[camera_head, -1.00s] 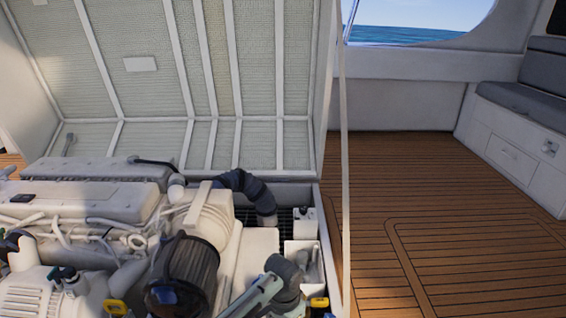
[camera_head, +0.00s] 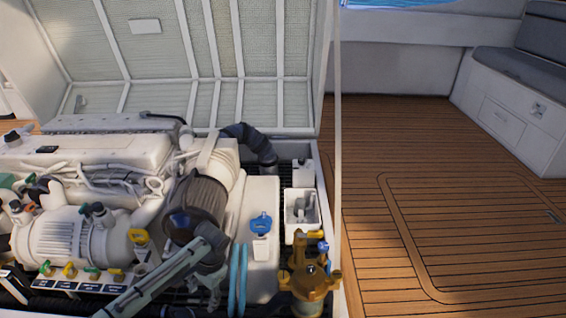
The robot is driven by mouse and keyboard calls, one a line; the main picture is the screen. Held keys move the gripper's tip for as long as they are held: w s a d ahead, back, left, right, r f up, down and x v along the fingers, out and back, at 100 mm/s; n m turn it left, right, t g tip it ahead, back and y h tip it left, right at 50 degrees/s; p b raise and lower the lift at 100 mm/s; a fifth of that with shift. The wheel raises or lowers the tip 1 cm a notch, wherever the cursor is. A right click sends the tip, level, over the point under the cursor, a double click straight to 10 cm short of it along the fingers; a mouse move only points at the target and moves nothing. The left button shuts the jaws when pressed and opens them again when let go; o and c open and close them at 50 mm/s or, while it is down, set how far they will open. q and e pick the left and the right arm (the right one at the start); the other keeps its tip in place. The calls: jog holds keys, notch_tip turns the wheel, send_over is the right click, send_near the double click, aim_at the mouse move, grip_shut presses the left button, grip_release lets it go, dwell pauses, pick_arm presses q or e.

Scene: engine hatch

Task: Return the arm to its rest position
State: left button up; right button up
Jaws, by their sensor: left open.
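My left arm comes in from the bottom left as a grey bar with dark joints. My left gripper (camera_head: 209,272) is at its end, small and dark against the engine. It is open, and I see nothing held in it. It is over the front of the engine bay, just below the dark ribbed filter (camera_head: 196,205) and left of two blue hoses (camera_head: 237,280). Whether it touches anything is hard to tell. My right gripper is not in view.
The white engine (camera_head: 80,160) fills the left, under a raised hatch lid (camera_head: 180,60). A brass strainer (camera_head: 308,280) and a white open box (camera_head: 301,213) stand at the bay's right side. A thin upright pole (camera_head: 338,150) borders it. The wooden deck (camera_head: 440,190) beyond is clear.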

pick_arm(q)
jog(key=s+a+r+n+y, duration=0.1)
jog(key=a+r+y, duration=0.1)
jog(key=a, duration=1.6)
jog(key=s+d+f+n+t+h, duration=0.1)
jog(key=s+f, duration=0.4)
jog(key=s, duration=0.4)
jog(key=s+a+r+t, duration=0.3)
jog(key=s+a, duration=0.3)
jog(key=s, duration=0.2)
jog(key=s+d+f+n+h, duration=0.1)
jog(key=d+f, duration=0.1)
jog(key=d, duration=0.6)
jog(key=s+d+f+n+h, duration=0.1)
jog(key=s+d+f+n, duration=0.1)
jog(key=d, duration=0.7)
jog(key=shift+s+f+n+g+h, duration=0.2)
jog(key=shift+n+g+h, duration=0.1)
jog(key=shift+g+h, duration=0.1)
